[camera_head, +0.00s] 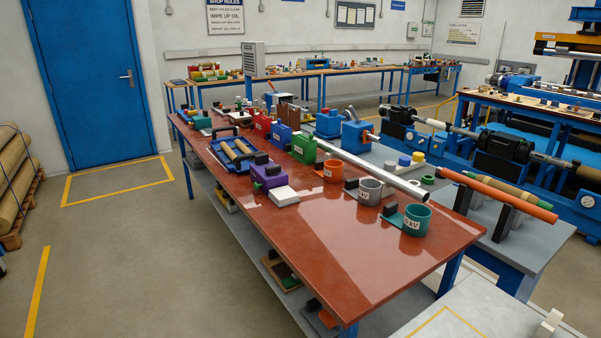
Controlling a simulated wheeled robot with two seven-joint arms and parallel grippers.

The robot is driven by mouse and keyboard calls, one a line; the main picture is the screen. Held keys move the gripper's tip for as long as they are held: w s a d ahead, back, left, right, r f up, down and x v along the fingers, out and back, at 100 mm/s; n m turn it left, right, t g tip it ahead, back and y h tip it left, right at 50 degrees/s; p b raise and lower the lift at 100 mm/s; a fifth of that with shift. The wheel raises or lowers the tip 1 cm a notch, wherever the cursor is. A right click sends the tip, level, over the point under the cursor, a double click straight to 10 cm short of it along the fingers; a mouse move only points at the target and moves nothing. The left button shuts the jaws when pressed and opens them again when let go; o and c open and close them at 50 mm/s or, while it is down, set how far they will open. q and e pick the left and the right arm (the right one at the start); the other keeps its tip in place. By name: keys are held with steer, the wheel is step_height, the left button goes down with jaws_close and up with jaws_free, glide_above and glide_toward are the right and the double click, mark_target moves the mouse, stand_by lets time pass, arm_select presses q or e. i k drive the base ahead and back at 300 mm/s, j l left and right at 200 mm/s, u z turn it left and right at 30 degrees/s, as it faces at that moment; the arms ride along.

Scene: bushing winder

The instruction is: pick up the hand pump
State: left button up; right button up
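No item stands out clearly as the hand pump; I cannot tell which one it is. On the red-topped bench (330,270) stand several coloured block-shaped units: a purple one (268,178) with a white block (284,196) beside it, a green one (304,150), a blue one (281,136) and a red one (262,124). Two more blue units (328,124) (356,136) stand behind, near a long metal bar. Neither of my grippers shows.
Orange (333,171), grey (370,191) and teal (417,219) cups stand along the bench's right side. A grey bench (540,240) with orange-ended rods stands at right. The bench's front part is bare; floor at left is open.

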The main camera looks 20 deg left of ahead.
mark_target(277, 188)
steer(key=i+j+z, duration=0.1)
steer(key=j, duration=0.25)
steer(key=i+j, duration=0.25)
steer(key=i+j+z, duration=0.15)
steer(key=j, duration=0.3)
steer(key=i+j+z, duration=0.1)
steer(key=j, duration=0.25)
steer(key=i+j+z, duration=0.1)
steer(key=j, duration=0.3)
steer(key=i+j, duration=0.25)
steer(key=j, duration=0.15)
steer(key=z, duration=0.05)
